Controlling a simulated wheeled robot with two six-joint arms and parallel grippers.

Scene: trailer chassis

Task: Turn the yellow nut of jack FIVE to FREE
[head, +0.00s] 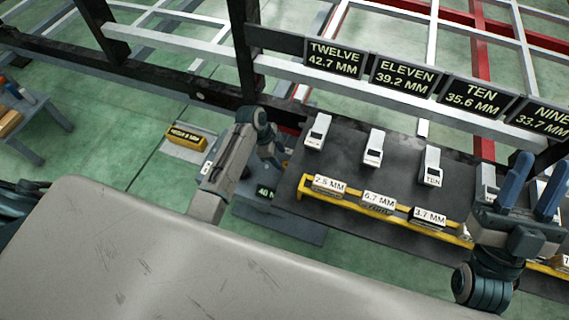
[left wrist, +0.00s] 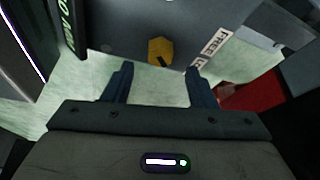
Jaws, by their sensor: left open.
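The yellow nut (left wrist: 160,49) is on a grey plate (left wrist: 215,20) in the left wrist view, with a dark mark on its lower edge. A white label reading FREE (left wrist: 215,43) is to its right, with a second label partly cut off below. My left gripper (left wrist: 160,76) is open, its fingertips apart on either side below the nut, not gripping it. In the head view the left wrist (head: 268,150) is beside the dark bench, its fingers hidden or unclear. My right gripper (head: 536,188) is at the right with its blue fingers apart. No jack marked FIVE is legible.
A dark bench (head: 345,160) holds white devices and a yellow rail (head: 345,197) with value tags. Signs TWELVE (head: 334,58) to NINE hang on the chassis frame. A yellow box (head: 186,138) lies on the floor. A red part (left wrist: 255,92) is right of the left gripper.

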